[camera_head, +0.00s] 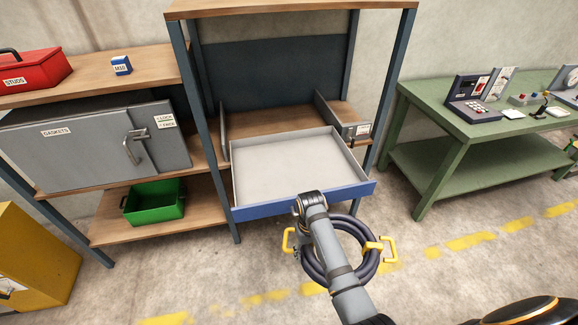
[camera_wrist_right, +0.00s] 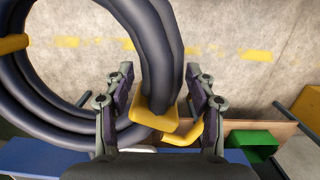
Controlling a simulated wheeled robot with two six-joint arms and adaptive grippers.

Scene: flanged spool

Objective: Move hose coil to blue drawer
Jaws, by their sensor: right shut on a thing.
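The hose coil (camera_head: 371,267) is a dark ring of several turns with yellow handles. In the head view it hangs in front of the blue drawer, partly hidden by my right arm. In the right wrist view, my right gripper (camera_wrist_right: 160,85) has its fingers on both sides of the hose coil (camera_wrist_right: 163,45), close to a yellow clip, and is shut on it. The blue drawer (camera_head: 265,211) is pulled out, and its pale grey inside looks empty. A blue part of it shows at the lower left of the wrist view (camera_wrist_right: 40,160). My left gripper is not in view.
A grey gaskets cabinet (camera_head: 75,148) and a green bin (camera_head: 155,208) are on the shelves at left. A yellow cabinet (camera_head: 35,262) stands at lower left. A green table (camera_head: 455,160) with instruments is at right. Floor in front of the drawer is clear.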

